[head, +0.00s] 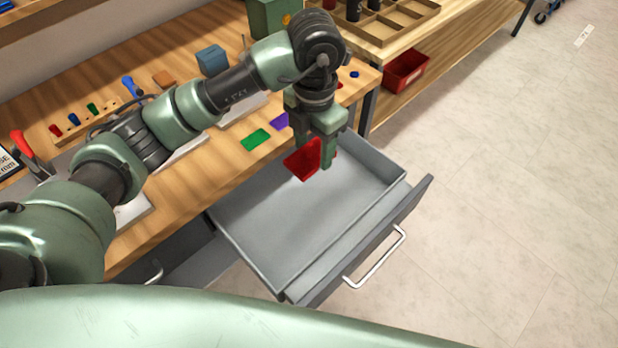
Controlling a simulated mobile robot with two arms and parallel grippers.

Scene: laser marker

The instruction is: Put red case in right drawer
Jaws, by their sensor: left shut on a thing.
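My left gripper (318,150) points down over the open right drawer (270,232), near its back part. It is shut on the red case (302,161), a flat red piece that hangs tilted between the fingers. The case looks to be above the drawer floor; the exact height is hard to tell. The grey drawer is pulled out, looks empty, and has a metal handle (374,257) on its front. My right gripper is not in view.
A green card (255,139) and a purple card (279,121) lie on the wooden workbench (175,205) behind the drawer. A blue box (212,60) stands further back. A red bin (405,70) sits under the shelf at the back right.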

